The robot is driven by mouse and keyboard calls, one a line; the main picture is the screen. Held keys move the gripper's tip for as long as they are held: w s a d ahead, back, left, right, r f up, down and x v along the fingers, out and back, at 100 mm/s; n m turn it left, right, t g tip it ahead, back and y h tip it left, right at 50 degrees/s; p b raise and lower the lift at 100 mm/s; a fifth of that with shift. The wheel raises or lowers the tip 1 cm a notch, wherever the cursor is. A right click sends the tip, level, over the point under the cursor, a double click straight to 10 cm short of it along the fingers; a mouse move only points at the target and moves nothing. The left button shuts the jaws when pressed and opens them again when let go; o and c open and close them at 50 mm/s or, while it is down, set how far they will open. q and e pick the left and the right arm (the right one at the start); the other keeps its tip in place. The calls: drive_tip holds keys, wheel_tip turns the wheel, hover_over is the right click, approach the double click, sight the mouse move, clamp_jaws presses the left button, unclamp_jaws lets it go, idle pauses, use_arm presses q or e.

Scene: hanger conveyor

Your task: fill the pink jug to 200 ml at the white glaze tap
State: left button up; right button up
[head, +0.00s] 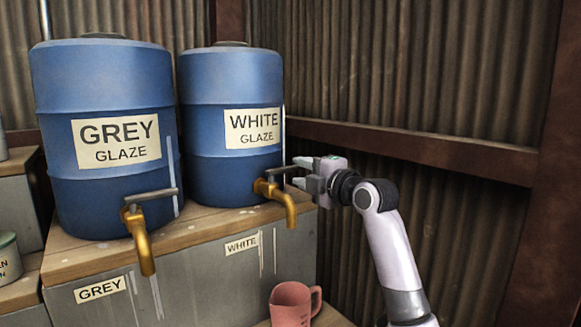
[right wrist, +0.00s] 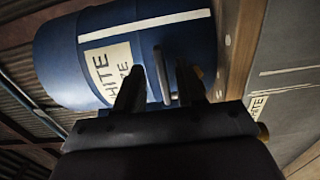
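The pink jug (head: 290,306) stands below the white glaze tap, cut off by the bottom edge in the head view; its fill level cannot be read. The brass white glaze tap (head: 288,205) sticks out from the blue WHITE GLAZE drum (head: 232,90). Its grey lever points right, toward my right gripper (head: 302,174). In the right wrist view, the lever (right wrist: 162,74) shows between the two dark fingers of my right gripper (right wrist: 160,88), with a gap on each side. The right gripper is open. My left gripper is not in view.
A blue GREY GLAZE drum (head: 105,90) with its own brass tap (head: 139,235) stands to the left. Both drums rest on a wood-topped grey stand (head: 200,275). A green-lidded can (head: 8,260) is at the left edge. A corrugated wall and brown beam (head: 430,150) lie behind my right arm.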

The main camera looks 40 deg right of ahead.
sight(295, 169)
drive_tip(key=shift+w+d, duration=0.2)
drive_tip(key=shift+w, duration=1.9)
clamp_jaws()
